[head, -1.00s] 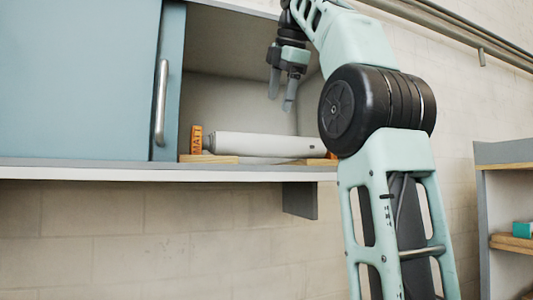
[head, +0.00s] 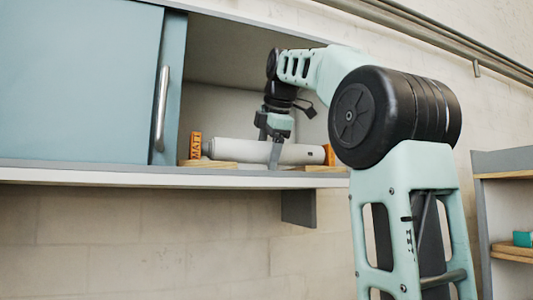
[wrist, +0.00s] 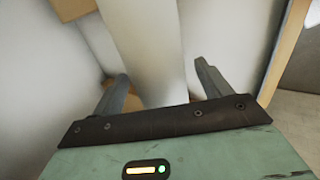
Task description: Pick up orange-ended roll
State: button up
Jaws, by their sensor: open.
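The orange-ended roll (head: 235,150) is a white cylinder lying lengthwise inside the open cabinet. In the head view its ends meet an orange block marked "MATT" (head: 195,146) on the left and another orange piece (head: 329,154) on the right. My gripper (head: 269,150) is open, pointing down over the roll right of its middle, with a finger showing in front of it. In the wrist view the white roll (wrist: 146,45) runs between the two open fingers (wrist: 160,85). I cannot tell whether the fingers touch it.
Wooden supports (head: 208,164) lie under the roll's ends on the cabinet floor. A blue sliding door (head: 80,80) with a metal handle (head: 161,108) covers the left side. The shelf edge (head: 120,176) runs in front. A separate shelf unit (head: 503,160) stands at right.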

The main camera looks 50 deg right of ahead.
jog(key=shift+w+f, duration=0.15)
jog(key=shift+f, duration=0.1)
jog(key=c, duration=1.3)
jog(key=shift+r, duration=0.1)
jog(key=c, duration=0.3)
